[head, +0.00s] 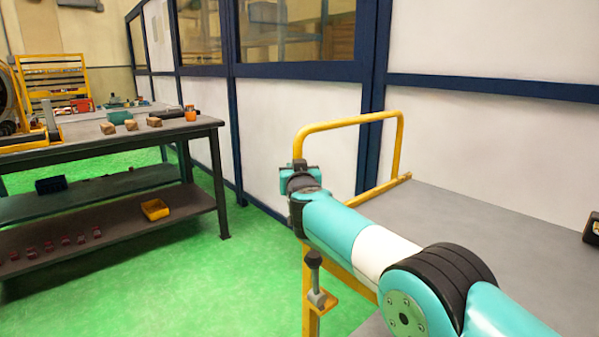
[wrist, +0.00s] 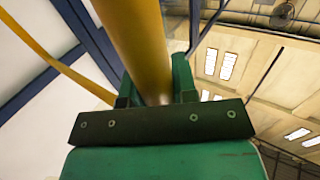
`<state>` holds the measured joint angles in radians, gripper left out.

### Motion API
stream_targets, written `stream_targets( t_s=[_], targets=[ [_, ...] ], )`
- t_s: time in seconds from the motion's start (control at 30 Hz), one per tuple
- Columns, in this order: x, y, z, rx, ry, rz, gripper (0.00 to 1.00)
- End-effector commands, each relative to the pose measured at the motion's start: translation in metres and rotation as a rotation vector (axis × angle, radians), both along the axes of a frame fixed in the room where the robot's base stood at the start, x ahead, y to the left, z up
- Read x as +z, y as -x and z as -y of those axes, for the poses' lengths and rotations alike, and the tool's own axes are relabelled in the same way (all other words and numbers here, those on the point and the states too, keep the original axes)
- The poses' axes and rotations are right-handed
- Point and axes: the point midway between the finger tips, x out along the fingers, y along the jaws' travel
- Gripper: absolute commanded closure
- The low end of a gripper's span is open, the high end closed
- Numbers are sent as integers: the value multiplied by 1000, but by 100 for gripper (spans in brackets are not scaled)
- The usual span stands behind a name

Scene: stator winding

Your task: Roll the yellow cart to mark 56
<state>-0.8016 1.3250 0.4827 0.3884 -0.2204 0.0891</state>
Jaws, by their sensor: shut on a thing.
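The yellow cart (head: 401,150) has a tubular yellow push handle and a flat grey top, and stands at the right of the head view, next to the white wall panels. My gripper (head: 299,170) is at the left upright of the handle. In the wrist view the yellow handle tube (wrist: 137,40) runs between the jaws of my gripper (wrist: 158,92), which are shut on it. My arm reaches over the cart top and hides part of it. The floor mark 56 does not show in either view.
A dark workbench (head: 110,138) with a lower shelf stands at the left, holding wooden blocks, a green tray and a yellow bin (head: 155,209). Blue-framed white panels (head: 290,125) run along the back. Green floor (head: 190,275) is clear between bench and cart. A clamp (head: 316,280) sits on the cart's near side.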

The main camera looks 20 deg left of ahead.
Motion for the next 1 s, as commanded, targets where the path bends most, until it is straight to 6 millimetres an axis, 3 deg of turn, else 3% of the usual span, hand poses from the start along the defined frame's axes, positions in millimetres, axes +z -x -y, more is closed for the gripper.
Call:
stream_targets(
  t_s=[0.07,0.1,0.2,0.67,1.0],
  targets=[
    [-2,2,-3,6,2,-4,100],
    [-2,2,-3,6,2,-4,67],
    [-1,1,-2,5,1,-3,48],
    [0,5,1,-1,0,-2,48],
    [0,32,13,2,2,-2,48]
  ],
)
